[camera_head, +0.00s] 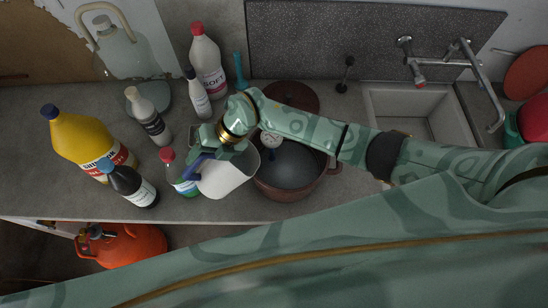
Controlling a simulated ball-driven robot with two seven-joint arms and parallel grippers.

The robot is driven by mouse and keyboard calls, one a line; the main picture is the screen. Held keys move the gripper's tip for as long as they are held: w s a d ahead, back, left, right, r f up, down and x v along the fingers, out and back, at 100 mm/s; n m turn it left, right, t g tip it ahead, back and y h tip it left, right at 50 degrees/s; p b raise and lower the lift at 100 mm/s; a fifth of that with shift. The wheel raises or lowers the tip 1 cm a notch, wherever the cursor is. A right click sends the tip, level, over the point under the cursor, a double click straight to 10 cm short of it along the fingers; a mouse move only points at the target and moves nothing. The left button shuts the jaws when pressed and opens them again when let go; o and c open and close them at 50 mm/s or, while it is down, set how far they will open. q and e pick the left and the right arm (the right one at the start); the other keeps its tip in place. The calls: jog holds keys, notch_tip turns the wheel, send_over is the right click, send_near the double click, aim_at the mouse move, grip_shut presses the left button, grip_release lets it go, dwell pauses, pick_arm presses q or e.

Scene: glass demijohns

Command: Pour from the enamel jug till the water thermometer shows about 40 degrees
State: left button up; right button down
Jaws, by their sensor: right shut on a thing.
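My right gripper (209,149) is shut on the dark blue handle of the white enamel jug (227,176). The jug is held tilted at the left rim of a brown-red pot (328,184), its mouth toward the pot. The pot has a dark grey inside; I cannot make out a stream or a water level. The round white dial of the thermometer (271,140) shows at the pot's far left side, partly by my arm. Its reading is too small to tell. My left gripper is not in view.
Several bottles stand close left of the jug, among them a green-labelled one (181,175), a dark one (131,187) and a yellow one (75,139). A glass demijohn (124,57) is behind. A sink (418,113) lies right. An orange container (135,246) is below the counter.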

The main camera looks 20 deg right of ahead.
jog(key=shift+w+a+r, duration=0.2)
jog(key=shift+w+r, duration=0.05)
jog(key=shift+r, duration=0.1)
jog(key=shift+a+h, duration=0.25)
jog(key=shift+h, duration=0.25)
jog(key=a+h, duration=0.1)
jog(key=a+f+h+b, duration=0.1)
jog(key=a+h, duration=0.2)
jog(key=a, duration=0.1)
jog(key=shift+s+a+f, duration=0.2)
jog(key=shift+a+f, duration=0.05)
jog(key=shift+f, duration=0.05)
jog(key=h+b, duration=0.1)
jog(key=b, duration=0.1)
jog(key=a+f+h+b, duration=0.1)
jog(key=b, duration=0.1)
jog(key=shift+f, duration=0.2)
jog(key=shift+h+b, duration=0.4)
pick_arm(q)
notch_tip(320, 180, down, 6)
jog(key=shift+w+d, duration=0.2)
pick_arm(e)
jog(key=shift+s+a, duration=0.1)
jog(key=shift+a, duration=0.05)
